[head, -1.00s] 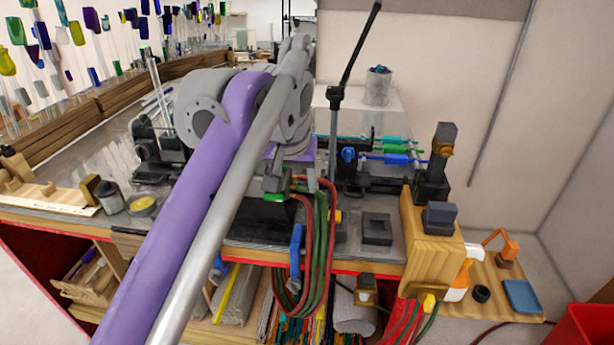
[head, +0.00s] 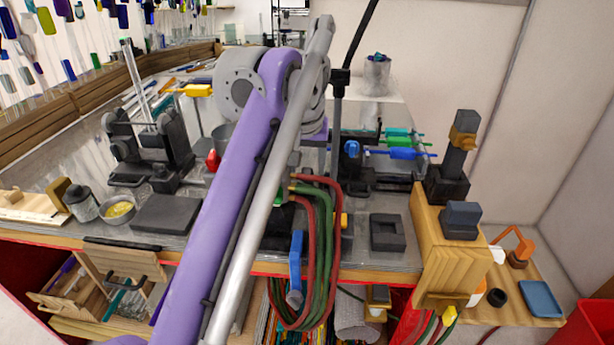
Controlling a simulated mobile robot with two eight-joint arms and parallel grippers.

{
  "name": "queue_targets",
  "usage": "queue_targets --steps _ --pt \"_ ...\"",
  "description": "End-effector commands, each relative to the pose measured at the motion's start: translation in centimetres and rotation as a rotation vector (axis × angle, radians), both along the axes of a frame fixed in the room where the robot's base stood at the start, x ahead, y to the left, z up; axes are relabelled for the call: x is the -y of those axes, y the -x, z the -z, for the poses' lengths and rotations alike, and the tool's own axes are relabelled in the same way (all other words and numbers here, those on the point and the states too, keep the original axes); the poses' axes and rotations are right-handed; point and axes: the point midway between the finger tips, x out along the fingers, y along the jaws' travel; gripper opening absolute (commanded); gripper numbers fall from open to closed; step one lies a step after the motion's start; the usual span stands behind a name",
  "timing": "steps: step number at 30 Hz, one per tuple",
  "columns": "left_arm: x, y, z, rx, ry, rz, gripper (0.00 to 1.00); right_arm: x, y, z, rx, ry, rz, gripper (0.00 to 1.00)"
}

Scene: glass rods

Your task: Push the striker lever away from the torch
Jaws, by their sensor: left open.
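My left arm (head: 235,190), purple and grey, rises across the middle of the head view over the bench. The torch body is mostly covered by my arm, and red and green hoses (head: 318,230) loop down from that spot over the bench front. A long black rod (head: 361,42) slants up from a clamp on a post beside my wrist; I cannot tell whether this is the striker lever. My right gripper is out of view.
A black stand (head: 170,140) and a grey block (head: 166,214) are on the bench left of my arm. A square black holder (head: 387,232) sits right of the hoses. A wooden block (head: 451,254) with dark fittings stands at the right end. Glass rods hang at upper left.

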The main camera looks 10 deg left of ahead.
Motion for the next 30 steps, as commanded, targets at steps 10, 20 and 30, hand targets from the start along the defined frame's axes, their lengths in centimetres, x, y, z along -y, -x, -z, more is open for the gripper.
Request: queue_targets --steps 10,20,30 --pt "0.0 -1.2 2.9 0.0 0.0 0.0 0.6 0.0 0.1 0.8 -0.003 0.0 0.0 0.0" --pt "0.0 -1.2 2.9 0.001 0.0 0.0 0.44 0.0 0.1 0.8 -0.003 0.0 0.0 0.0" --pt "0.0 -1.2 2.9 0.001 0.0 0.0 0.0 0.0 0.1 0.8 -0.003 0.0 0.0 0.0"
